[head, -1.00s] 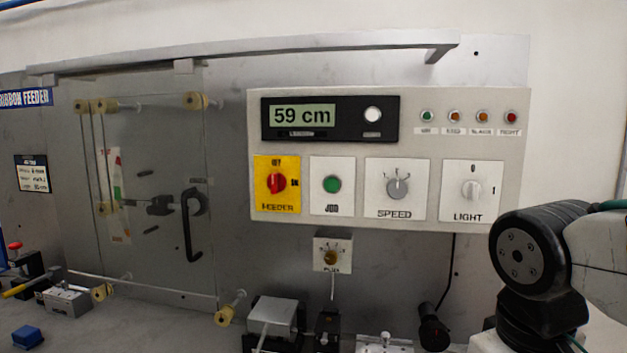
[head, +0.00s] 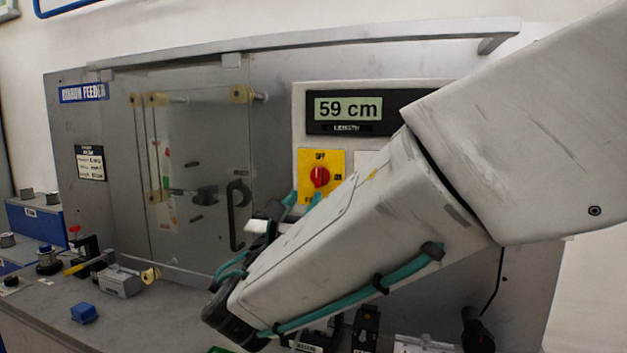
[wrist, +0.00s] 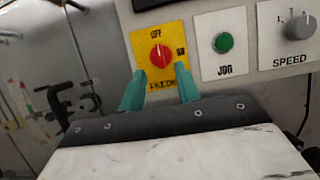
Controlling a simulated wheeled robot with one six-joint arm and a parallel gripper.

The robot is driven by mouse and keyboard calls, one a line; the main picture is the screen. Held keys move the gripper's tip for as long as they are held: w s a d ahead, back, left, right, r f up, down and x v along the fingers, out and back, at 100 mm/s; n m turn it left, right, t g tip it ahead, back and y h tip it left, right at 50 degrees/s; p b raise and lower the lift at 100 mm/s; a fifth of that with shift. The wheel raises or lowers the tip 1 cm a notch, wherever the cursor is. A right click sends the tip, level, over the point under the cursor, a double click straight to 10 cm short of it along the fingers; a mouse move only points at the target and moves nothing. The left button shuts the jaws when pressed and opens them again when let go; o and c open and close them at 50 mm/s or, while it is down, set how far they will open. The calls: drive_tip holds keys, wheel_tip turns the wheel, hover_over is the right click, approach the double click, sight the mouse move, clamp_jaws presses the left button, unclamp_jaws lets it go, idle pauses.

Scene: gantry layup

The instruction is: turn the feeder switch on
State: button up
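The feeder switch is a red rotary knob (head: 319,177) on a yellow plate (head: 334,158) marked OFF at the top and ON at the right. In the wrist view the knob (wrist: 160,56) shows just beyond my fingertips, its pale mark pointing up toward OFF. My gripper (wrist: 159,82) is open, with teal fingers apart below the knob, over the lower part of the plate; nothing shows between them. I cannot tell whether they touch the plate. In the head view my gripper (head: 303,200) is partly hidden by my arm.
The green JOG button (wrist: 223,42) and the SPEED dial (wrist: 299,25) are to the right of the switch. A clear door with a black handle (head: 238,214) stands to the left. The display (head: 348,109) reads 59 cm. A blue block (head: 84,313) lies on the bench.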

sight(317, 174)
drive_tip(key=x, duration=0.7)
drive_tip(key=shift+w+r, duration=0.15)
drive_tip(key=shift+w, duration=0.05)
clamp_jaws()
